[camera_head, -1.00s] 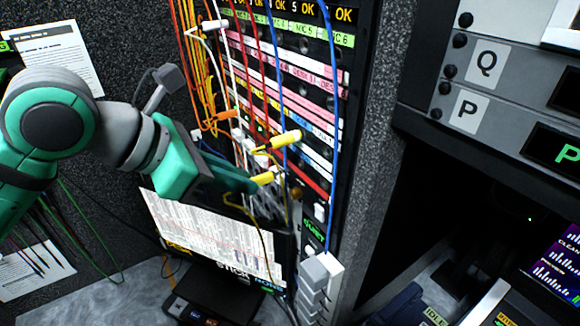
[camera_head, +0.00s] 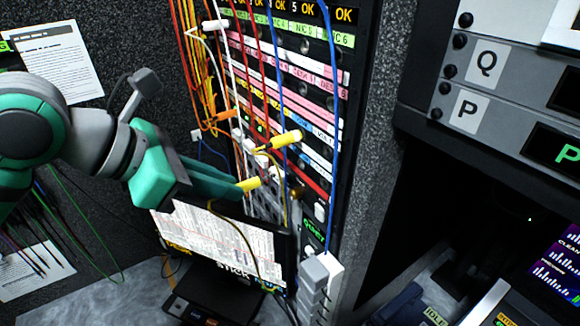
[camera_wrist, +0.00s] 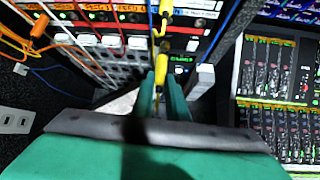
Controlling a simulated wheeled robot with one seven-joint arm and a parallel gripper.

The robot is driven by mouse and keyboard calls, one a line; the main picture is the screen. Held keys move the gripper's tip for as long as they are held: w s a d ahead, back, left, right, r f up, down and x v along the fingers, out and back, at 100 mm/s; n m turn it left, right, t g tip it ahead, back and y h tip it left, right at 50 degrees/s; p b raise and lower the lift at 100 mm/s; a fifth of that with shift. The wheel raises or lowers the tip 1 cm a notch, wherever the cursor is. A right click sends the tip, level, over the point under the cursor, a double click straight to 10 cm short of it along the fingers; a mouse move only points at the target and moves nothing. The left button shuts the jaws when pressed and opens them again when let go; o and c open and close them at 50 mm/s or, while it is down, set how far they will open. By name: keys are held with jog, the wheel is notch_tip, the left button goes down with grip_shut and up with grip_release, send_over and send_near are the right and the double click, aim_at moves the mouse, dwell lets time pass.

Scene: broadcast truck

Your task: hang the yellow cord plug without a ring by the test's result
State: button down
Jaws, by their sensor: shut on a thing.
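My gripper (camera_head: 236,188) is shut on a yellow plug (camera_head: 248,184) and holds it out in front of the lower patch panel. In the wrist view this plug (camera_wrist: 160,72) sits between the two green fingers. Its thin cord hangs down past the monitor screen. A second yellow plug (camera_head: 285,138) sits in the patch panel (camera_head: 318,105), above and to the right of the held one. It also shows at the top of the wrist view (camera_wrist: 165,8). I cannot make out a ring on either plug. A small green-lit label (camera_head: 313,230) is on the lower panel, too small to read surely.
Red, white, blue and orange cords (camera_head: 196,90) hang close across the panel. A monitor (camera_head: 215,235) stands just below my gripper. Grey blocks (camera_head: 318,275) stand at the panel's lower right. More cords (camera_head: 60,225) hang on the left wall.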

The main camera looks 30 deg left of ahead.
jog(key=shift+s+a, duration=0.25)
jog(key=shift+s, duration=0.35)
jog(key=s+a+r+n+t+y, duration=0.1)
jog(key=s+a+r+n+t, duration=0.25)
jog(key=a+r+n, duration=0.45)
jog(key=s+a+r+n+t, duration=0.3)
jog(key=s+a+r+n, duration=0.2)
jog(key=a+n, duration=0.75)
jog(key=s+a+r+n+t+y, duration=0.1)
jog(key=s+a+n+y, duration=0.4)
jog(key=s+a, duration=0.5)
jog(key=s+a+r+n+t+y, duration=0.2)
jog(key=s+a+n+y, duration=0.3)
jog(key=s+a, duration=0.5)
jog(key=shift+s+r+n+t+y, duration=0.3)
jog(key=shift+s+n+t, duration=0.25)
jog(key=shift+s, duration=0.05)
